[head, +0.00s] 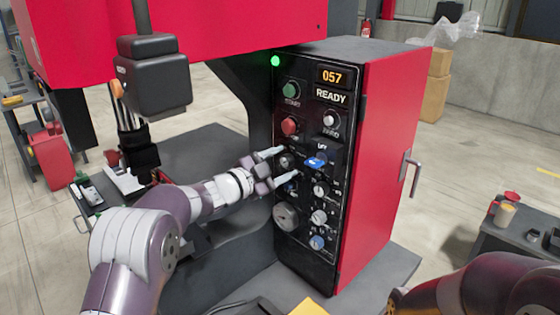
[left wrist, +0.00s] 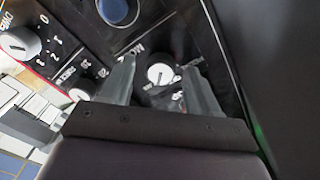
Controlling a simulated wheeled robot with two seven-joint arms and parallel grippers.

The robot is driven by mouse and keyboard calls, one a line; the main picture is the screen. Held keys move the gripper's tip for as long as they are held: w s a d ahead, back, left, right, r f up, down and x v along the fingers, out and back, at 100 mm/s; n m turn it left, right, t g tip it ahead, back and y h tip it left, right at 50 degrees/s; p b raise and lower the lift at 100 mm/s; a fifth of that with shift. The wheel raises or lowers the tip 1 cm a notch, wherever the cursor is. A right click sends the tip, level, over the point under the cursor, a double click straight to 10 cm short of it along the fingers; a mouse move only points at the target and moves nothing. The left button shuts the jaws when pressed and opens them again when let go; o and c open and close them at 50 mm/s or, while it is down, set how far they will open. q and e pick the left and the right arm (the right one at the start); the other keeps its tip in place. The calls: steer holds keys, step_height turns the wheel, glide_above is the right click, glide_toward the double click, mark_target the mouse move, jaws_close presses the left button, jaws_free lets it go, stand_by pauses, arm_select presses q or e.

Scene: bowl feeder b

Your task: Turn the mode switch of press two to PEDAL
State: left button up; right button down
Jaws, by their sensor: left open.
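The red and black press cabinet (head: 375,150) has a dark control panel with several knobs and buttons. My left gripper (head: 285,163) is at the panel's left column, fingers open, one above and one below a small round knob (head: 286,160). In the left wrist view, a white knob with a dark pointer line (left wrist: 160,74) shows between the fingertips (left wrist: 162,68). A label starting "MO" is beside it, partly covered by a finger. I cannot tell whether the fingers touch the knob, and its setting is not readable. My right gripper is out of view.
A blue switch (head: 316,162) sits just right of the fingers; other dials are below it. Red (head: 289,126) and green (head: 291,90) buttons are above. A side cart (head: 510,245) stands at right.

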arm_select(q)
steer(key=shift+c, duration=0.6)
steer(key=c, duration=0.9)
steer(key=n+p, duration=0.2)
steer(key=n, duration=0.1)
steer(key=shift+r+p, duration=0.15)
steer(key=shift+p, duration=0.25)
steer(key=n+p, duration=0.3)
steer(key=n, duration=0.2)
steer(key=shift+n+t+p, duration=0.3)
steer(key=shift+n+p, duration=0.05)
steer(key=shift+n, duration=0.05)
steer(key=n+p, duration=0.3)
steer(key=n, duration=0.2)
steer(key=shift+n+t+p, duration=0.3)
steer(key=shift+n+p, duration=0.45)
steer(key=shift+n, duration=1.55)
steer(key=shift+f, duration=0.2)
